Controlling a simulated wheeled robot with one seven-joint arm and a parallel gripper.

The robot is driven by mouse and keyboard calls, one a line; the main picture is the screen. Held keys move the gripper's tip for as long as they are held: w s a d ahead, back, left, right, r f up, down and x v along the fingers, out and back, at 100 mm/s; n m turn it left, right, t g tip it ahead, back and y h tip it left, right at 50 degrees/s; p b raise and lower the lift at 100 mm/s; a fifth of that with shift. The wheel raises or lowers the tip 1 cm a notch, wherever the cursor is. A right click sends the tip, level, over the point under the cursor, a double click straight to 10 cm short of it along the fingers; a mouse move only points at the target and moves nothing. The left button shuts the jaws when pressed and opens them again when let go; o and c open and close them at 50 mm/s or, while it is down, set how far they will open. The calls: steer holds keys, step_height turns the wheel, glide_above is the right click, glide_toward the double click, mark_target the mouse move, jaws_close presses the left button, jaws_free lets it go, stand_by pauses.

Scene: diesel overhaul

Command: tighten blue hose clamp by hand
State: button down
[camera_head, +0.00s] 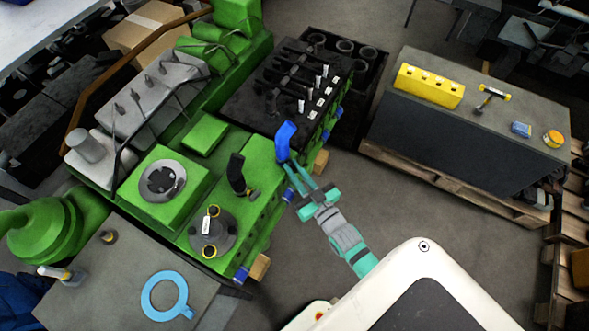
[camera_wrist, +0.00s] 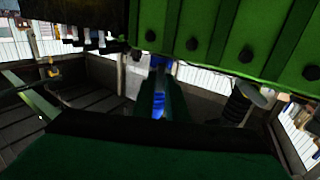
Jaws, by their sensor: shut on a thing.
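A bent blue hose (camera_head: 284,137) stands up from the side of the green engine (camera_head: 262,160). My gripper (camera_head: 293,167) reaches in from the lower right, its fingertips at the hose's lower end. In the wrist view, the fingers (camera_wrist: 157,90) are closed around a small blue part, the blue hose clamp (camera_wrist: 157,108). The fingers hide most of the clamp, and I cannot tell how tight it is.
A black hose (camera_head: 236,172) stands on the engine to the left. The black cylinder head (camera_head: 255,95) lies just behind. A workbench (camera_head: 405,125) on a pallet, with a yellow block (camera_head: 429,86) on it, stands at the right. The floor between is clear.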

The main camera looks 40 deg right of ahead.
steer(key=c, duration=1.8)
jaws_free()
steer(key=shift+s, duration=0.1)
steer(key=s+a, duration=0.1)
steer(key=s, duration=0.9)
steer(key=shift+s, duration=0.35)
steer(key=s+a+r+g, duration=0.1)
steer(key=s+a, duration=0.2)
steer(key=a, duration=0.6)
steer(key=s+a+r+n+y, duration=0.1)
steer(key=s+a, duration=0.3)
steer(key=a, duration=0.5)
steer(key=s+a+r+g, duration=0.1)
steer(key=s+a+r, duration=0.2)
steer(key=a, duration=0.6)
steer(key=shift+s+g+y, duration=0.3)
steer(key=shift+s+y, duration=0.1)
steer(key=shift+s, duration=0.1)
